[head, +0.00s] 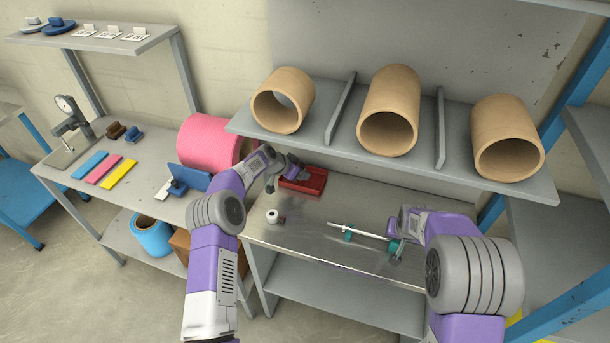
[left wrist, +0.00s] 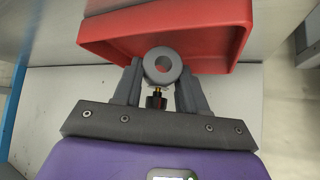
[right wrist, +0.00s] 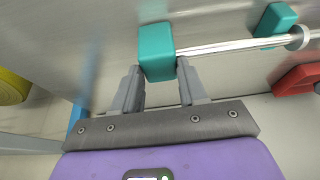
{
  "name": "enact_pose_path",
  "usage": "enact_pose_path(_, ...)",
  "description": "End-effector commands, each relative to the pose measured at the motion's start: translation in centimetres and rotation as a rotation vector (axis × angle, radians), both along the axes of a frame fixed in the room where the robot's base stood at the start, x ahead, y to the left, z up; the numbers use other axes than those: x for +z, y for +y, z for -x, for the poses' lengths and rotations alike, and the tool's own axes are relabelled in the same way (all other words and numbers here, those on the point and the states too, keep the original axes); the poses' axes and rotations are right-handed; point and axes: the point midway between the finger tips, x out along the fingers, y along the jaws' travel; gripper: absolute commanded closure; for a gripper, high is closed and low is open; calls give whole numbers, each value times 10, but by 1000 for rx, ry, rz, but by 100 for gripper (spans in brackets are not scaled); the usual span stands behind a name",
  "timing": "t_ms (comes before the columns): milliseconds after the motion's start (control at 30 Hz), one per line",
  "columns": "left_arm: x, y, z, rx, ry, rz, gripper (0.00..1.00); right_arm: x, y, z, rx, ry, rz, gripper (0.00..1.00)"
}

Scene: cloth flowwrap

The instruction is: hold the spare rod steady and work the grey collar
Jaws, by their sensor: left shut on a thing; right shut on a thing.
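My left gripper (left wrist: 162,82) is shut on the grey collar (left wrist: 162,54), a ring with an open round hole. In the left wrist view the collar overlaps the near edge of the red tray; I cannot tell if they touch. In the head view my left gripper (head: 271,184) is just left of the tray. The spare rod (head: 368,233) is thin and silvery and lies across the bench, with a teal block near each end. My right gripper (right wrist: 160,82) is shut on the near teal block (right wrist: 157,50). A pale ring (right wrist: 298,37) sits by the far teal block (right wrist: 273,22).
The red tray (head: 317,183) stands at the back of the metal bench (head: 310,245). A small white roll (head: 273,215) stands left of the rod. A shelf with brown tubes (head: 392,110) overhangs the bench.

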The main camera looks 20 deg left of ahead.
Motion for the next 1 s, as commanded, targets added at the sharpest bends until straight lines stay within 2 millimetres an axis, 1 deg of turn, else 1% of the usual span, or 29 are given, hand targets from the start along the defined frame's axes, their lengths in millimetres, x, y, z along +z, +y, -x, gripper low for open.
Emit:
enact_pose_path(500, -16, 0, 0, -1, 0, 1, 90, 0, 0, 0, 0, -1, 0, 100)
enact_pose_path(800, -16, 0, 0, 0, -1, 0, 90, 0, 0, 0, 0, -1, 0, 100)
enact_pose_path(833, -16, 0, 0, 0, -1, 0, 54, 0, 0, 0, 0, -1, 0, 100)
enact_pose_path(1000, -17, 0, 0, 0, 0, 0, 29, 0, 0, 0, 0, -1, 0, 100)
